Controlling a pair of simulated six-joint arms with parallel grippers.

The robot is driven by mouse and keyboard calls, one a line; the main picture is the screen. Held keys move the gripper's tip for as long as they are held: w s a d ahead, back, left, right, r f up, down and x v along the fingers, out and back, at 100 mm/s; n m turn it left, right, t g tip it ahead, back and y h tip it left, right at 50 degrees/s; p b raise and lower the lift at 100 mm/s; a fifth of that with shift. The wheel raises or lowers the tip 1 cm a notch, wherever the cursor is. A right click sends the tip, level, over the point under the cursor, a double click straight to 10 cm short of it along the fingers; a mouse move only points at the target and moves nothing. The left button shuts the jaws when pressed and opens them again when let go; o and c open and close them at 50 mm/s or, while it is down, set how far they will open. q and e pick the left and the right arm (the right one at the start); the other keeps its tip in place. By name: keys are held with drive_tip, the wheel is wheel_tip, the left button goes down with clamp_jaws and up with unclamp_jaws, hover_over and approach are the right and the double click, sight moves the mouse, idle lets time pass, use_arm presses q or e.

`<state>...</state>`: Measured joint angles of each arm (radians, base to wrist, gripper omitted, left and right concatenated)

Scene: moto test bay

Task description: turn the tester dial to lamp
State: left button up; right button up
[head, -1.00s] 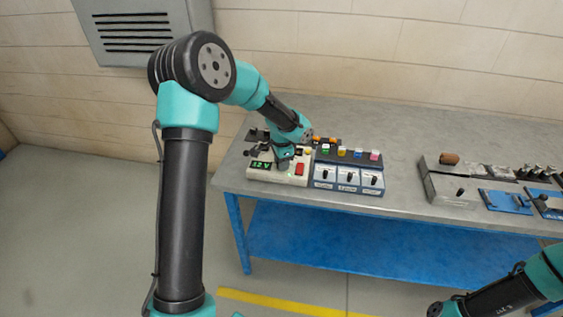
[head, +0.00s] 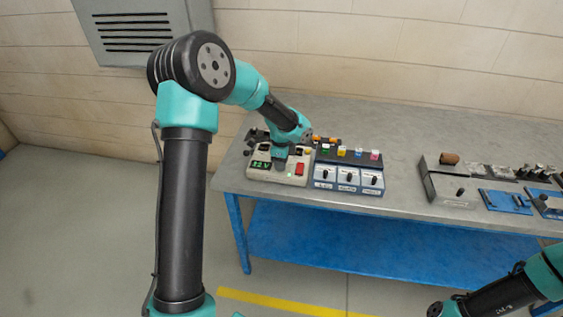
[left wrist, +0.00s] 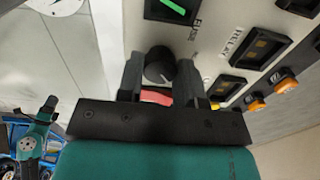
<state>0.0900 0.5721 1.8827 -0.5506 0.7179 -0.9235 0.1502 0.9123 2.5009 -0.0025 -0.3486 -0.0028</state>
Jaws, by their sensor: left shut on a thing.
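The tester (head: 262,176) is a cream box at the left end of the bench, with a green 12 V display and a red switch (head: 300,169). Its dial (left wrist: 158,62) is a black round knob with a pale pointer mark, seen in the left wrist view. My left gripper (left wrist: 160,72) is shut on the dial, one finger on each side. In the head view the left gripper (head: 280,165) is over the tester and hides the dial. Labels reading FUSE and RELAY show beside the dial; a lamp label is not readable.
A blue-grey panel with several small knobs (head: 348,175) and coloured blocks stands right of the tester. A grey tray (head: 450,190) is farther right on the bench (head: 410,125). Bare bench top lies between them. My right arm shows at lower right.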

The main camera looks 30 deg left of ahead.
use_arm(q)
drive_tip(key=o, duration=0.9)
drive_tip(key=shift+r, duration=0.15)
wheel_tip(320, 180, up, 17)
drive_tip(key=shift+s+r, duration=0.1)
idle(0.6)
drive_tip(key=s+d+f+n+h, duration=0.1)
drive_tip(key=s+d+f+n, duration=0.3)
drive_tip(key=s+f, duration=0.4)
drive_tip(key=s+d+f+n+h, duration=0.1)
drive_tip(key=s+d+f+n, duration=0.4)
drive_tip(key=f, duration=1.3)
drive_tip(key=s+d+f+n+h, duration=0.1)
drive_tip(key=s+d+f+n, duration=0.3)
drive_tip(key=s+f+n, duration=0.3)
drive_tip(key=shift+s+d+f+t+h, duration=0.15)
drive_tip(key=shift+s+f, duration=0.55)
drive_tip(key=shift+f, duration=0.45)
drive_tip(key=shift+s+d+f+t+h, duration=0.1)
drive_tip(key=shift+s+f, duration=0.55)
drive_tip(key=shift+f, duration=0.55)
drive_tip(key=shift+s+d+f+t+h, duration=0.15)
drive_tip(key=shift+s+f, duration=0.55)
drive_tip(key=shift+f, duration=0.45)
